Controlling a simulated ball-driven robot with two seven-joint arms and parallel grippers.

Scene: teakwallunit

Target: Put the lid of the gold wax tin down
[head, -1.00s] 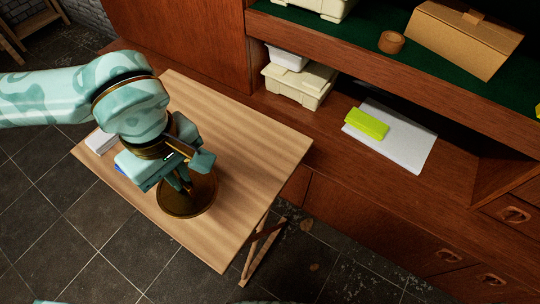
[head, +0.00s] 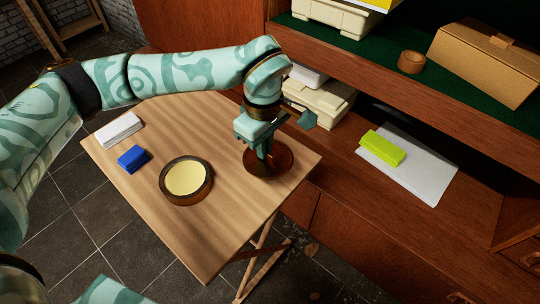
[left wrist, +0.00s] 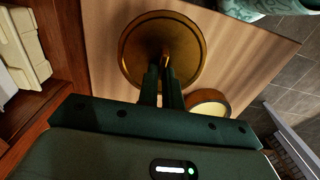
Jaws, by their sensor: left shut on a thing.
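The open gold wax tin (head: 186,181), with pale yellow wax inside, stands on the wooden folding table (head: 221,225). It also shows partly in the left wrist view (left wrist: 209,103). My left gripper (head: 265,154) is shut on the lid (head: 268,165), a round brown-gold disc to the right of the tin, near the table's right edge. In the left wrist view the lid (left wrist: 137,45) fills the space beyond the fingers, which meet at its middle. The lid is at or just above the tabletop; I cannot tell whether it touches. My right gripper is out of view.
A blue block (head: 133,157) and a white block (head: 118,130) lie on the table's left part. The wall unit (head: 400,185) stands close behind the table, with cream boxes (head: 318,102) and a yellow-green block (head: 383,148) on its lower shelf.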

